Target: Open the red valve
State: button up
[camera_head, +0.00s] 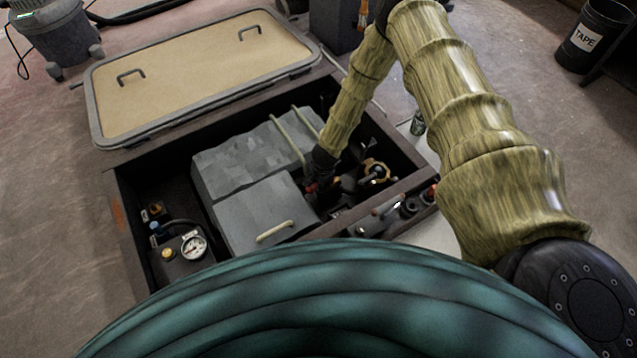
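My arm reaches down from the upper right into an open dark hatch box (118,205). My gripper (314,184) is low inside it, just right of the grey engine-like block. A small patch of red (311,188) shows right at the fingertips; it may be part of the red valve. The gripper is touching it or very close; I cannot tell which. The fingers are small and dark, so whether they are open or shut is unclear. The rest of the valve is hidden by the gripper and shadow.
The grey block (245,165) with pale handles fills the middle of the box. A pressure gauge (194,247) is at the left. The hatch lid (200,65) lies behind. A black tape bin (592,38) stands far right.

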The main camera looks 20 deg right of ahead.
notch_tip(320, 180, up, 11)
jog(key=s, duration=0.2)
jog(key=shift+d, duration=0.15)
jog(key=shift+f, duration=0.1)
jog(key=shift+s, duration=0.1)
dwell(0.5)
jog(key=s+a+r+n+g, duration=0.15)
jog(key=s+n, duration=0.65)
jog(key=s, duration=0.9)
jog(key=s+d+r+n+g, duration=0.1)
jog(key=s+r+n, duration=0.2)
jog(key=s+n, duration=0.95)
jog(key=s+r+m+p, duration=0.2)
jog(key=r+p, duration=1.2)
jog(key=s+r+m+p, duration=0.2)
jog(key=r+m+p, duration=0.1)
jog(key=r+p, duration=1.1)
jog(key=shift+s+a+r+p, duration=0.2)
jog(key=shift+s+p, duration=0.2)
jog(key=shift+p, duration=0.3)
jog(key=shift+f, duration=0.1)
jog(key=shift+c, duration=0.6)
